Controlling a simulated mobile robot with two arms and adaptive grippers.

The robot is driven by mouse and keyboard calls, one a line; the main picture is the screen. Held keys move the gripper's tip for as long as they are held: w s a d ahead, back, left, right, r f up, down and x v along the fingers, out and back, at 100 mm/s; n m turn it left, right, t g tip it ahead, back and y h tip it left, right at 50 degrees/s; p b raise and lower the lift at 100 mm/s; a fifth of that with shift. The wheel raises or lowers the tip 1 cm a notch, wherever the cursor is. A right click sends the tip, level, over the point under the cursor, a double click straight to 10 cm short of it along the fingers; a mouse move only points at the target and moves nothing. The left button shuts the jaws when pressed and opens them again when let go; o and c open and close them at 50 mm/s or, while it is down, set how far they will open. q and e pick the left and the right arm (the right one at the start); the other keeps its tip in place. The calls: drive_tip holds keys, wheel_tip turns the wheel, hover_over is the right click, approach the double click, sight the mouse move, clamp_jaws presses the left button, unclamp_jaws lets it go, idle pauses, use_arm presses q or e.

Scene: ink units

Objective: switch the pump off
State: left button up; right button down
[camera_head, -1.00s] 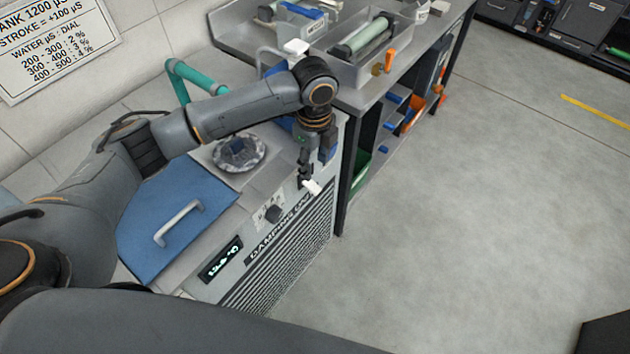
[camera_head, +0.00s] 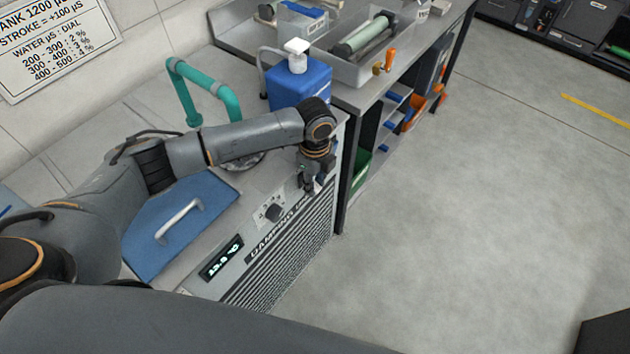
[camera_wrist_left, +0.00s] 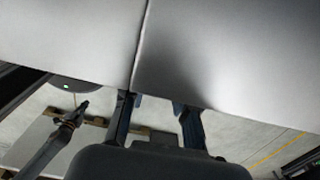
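The damping unit (camera_head: 285,265) is a grey cabinet with a louvred front, a dark knob (camera_head: 273,212) and a small lit display (camera_head: 221,259) whose text I cannot read surely. My left gripper (camera_head: 308,186) is at the upper right of this front, right of the knob; it covers that part of the panel, so any switch there is hidden. In the left wrist view its two fingers (camera_wrist_left: 158,118) stand apart with nothing seen between them, under a close grey metal surface (camera_wrist_left: 220,50). I cannot make out my right gripper.
A blue bottle (camera_head: 300,84) with a white pump head (camera_head: 297,47) stands behind the gripper. A teal pipe (camera_head: 185,95) rises behind my arm. A blue lid (camera_head: 180,225) with a handle lies left. A bench (camera_head: 352,96) adjoins; the floor (camera_head: 480,220) is clear.

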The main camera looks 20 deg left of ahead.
use_arm(q)
clamp_jaws()
drive_tip(key=shift+d+r+y+p, duration=0.1)
drive_tip(key=shift+y+p, duration=0.2)
drive_tip(key=shift+p, duration=0.35)
drive_tip(key=shift+f+y, duration=0.25)
drive_tip(key=shift+y, duration=0.05)
drive_tip(key=o, duration=0.6)
unclamp_jaws()
drive_tip(key=shift+o, duration=0.2)
wheel_tip(320, 180, up, 12)
drive_tip(key=d, duration=0.1)
drive_tip(key=shift+s, duration=0.25)
